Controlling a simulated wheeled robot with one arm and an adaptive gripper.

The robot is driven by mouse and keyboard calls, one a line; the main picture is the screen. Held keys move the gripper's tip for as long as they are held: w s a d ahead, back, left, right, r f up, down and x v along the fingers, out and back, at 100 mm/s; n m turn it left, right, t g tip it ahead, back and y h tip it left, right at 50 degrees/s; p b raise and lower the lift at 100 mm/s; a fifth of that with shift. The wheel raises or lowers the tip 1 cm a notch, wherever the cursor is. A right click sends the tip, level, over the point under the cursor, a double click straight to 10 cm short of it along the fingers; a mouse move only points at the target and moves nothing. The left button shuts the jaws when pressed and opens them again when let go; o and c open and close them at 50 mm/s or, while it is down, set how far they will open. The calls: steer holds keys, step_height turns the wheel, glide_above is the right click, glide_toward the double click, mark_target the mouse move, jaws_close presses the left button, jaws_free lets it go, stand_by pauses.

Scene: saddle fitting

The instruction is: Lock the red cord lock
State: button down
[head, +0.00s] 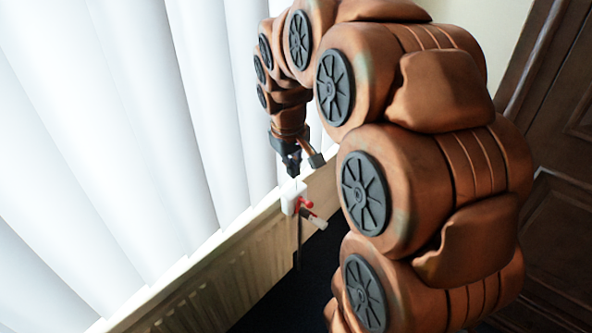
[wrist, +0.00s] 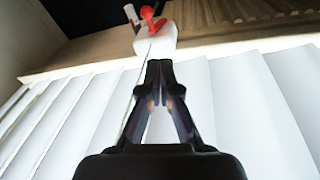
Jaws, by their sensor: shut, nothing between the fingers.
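The red cord lock (head: 307,204) is a small red lever on a white block (head: 292,196) at the top edge of the panel below the blinds. In the wrist view the red part (wrist: 150,17) stands on the white block (wrist: 155,40) at the top of the picture. My gripper (head: 293,174) is just above the block in the head view, pointing down. In the wrist view my gripper (wrist: 159,66) has its fingertips together, with nothing seen between them. A thin cord (wrist: 139,85) runs from the block past the left of the fingers.
White vertical blinds (head: 110,130) fill the left side. A ribbed radiator-like panel (head: 215,285) runs below them. A pale cylindrical piece (head: 319,223) sticks out beside the red part. A dark wooden door (head: 560,150) is at the right. The floor (head: 275,305) is dark.

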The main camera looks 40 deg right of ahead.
glide_above(306, 202)
steer(key=a, duration=0.3)
step_height(306, 202, down, 8)
steer(key=shift+d+f+b, duration=0.45)
steer(key=shift+d+f, duration=0.2)
steer(key=shift+s+d+f, duration=0.25)
steer(key=shift+d+f, duration=0.15)
steer(key=shift+f, duration=0.2)
steer(key=shift+w+d+y+p, duration=0.1)
steer(key=shift+d+y+p, duration=0.2)
steer(key=shift+y+p, duration=0.1)
